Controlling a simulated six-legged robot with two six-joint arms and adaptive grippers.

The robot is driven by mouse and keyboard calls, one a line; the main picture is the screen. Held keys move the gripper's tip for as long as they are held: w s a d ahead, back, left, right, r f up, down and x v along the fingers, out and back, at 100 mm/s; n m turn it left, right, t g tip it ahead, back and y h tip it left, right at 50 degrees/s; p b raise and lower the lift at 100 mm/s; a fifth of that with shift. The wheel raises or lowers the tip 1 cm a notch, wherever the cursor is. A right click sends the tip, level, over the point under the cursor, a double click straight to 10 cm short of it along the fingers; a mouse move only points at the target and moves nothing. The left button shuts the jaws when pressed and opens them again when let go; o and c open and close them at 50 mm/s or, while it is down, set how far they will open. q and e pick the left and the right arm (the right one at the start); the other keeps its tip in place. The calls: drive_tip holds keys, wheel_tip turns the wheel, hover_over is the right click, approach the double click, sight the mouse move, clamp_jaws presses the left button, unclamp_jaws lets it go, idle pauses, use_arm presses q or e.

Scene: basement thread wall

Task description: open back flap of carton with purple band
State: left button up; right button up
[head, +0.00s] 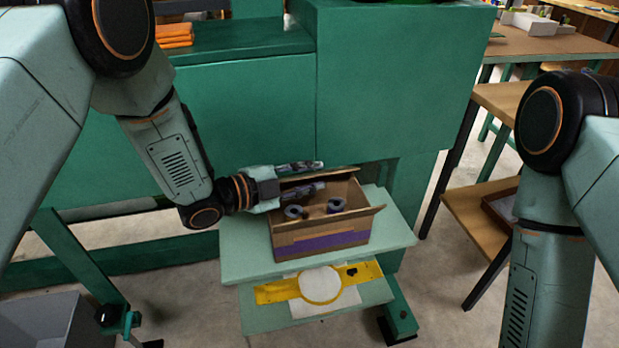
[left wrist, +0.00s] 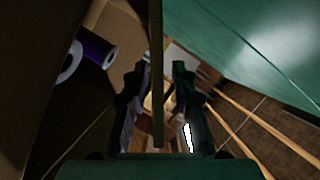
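The carton (head: 290,251) stands on a pale green step, with a purple band (head: 332,241) across its front wall. Its front flap is folded outward, and grey ring-ended spools (head: 335,205) show inside. The back flap (head: 342,175) stands along the rear edge, partly hidden by my left gripper (head: 308,178). In the left wrist view the left gripper (left wrist: 156,100) is open, with a thin brown panel edge (left wrist: 157,60), seemingly the back flap, between its fingers. Gaps show on both sides of it. A purple spool (left wrist: 95,47) shows beside it. My right gripper is out of view.
A green cabinet (head: 395,85) rises close behind the carton. A yellow piece with a white disc (head: 320,284) lies on the lower step. Wooden shelves (head: 478,222) stand right; a grey bin (head: 45,318) sits lower left.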

sight(306, 174)
use_arm(q)
clamp_jaws()
idle(0.6)
drive_tip(key=shift+w+r+n+p, duration=0.15)
drive_tip(key=shift+r+n+p, duration=0.2)
drive_tip(key=shift+p, duration=0.4)
drive_tip(key=n+g+p, duration=0.1)
drive_tip(key=p, duration=0.1)
drive_tip(key=w+r+n+p, duration=0.1)
drive_tip(key=shift+w+a+g+p, duration=0.1)
drive_tip(key=shift+a+g+p, duration=0.1)
drive_tip(key=shift+g+p, duration=0.2)
drive_tip(key=shift+w+a+r+n+g+p, duration=0.15)
drive_tip(key=shift+w+r+n+g+p, duration=0.2)
drive_tip(key=shift+n+p, duration=0.4)
drive_tip(key=shift+w+a+n+g+p, duration=0.1)
drive_tip(key=shift+w+n+g+p, duration=0.35)
drive_tip(key=shift+p, duration=0.1)
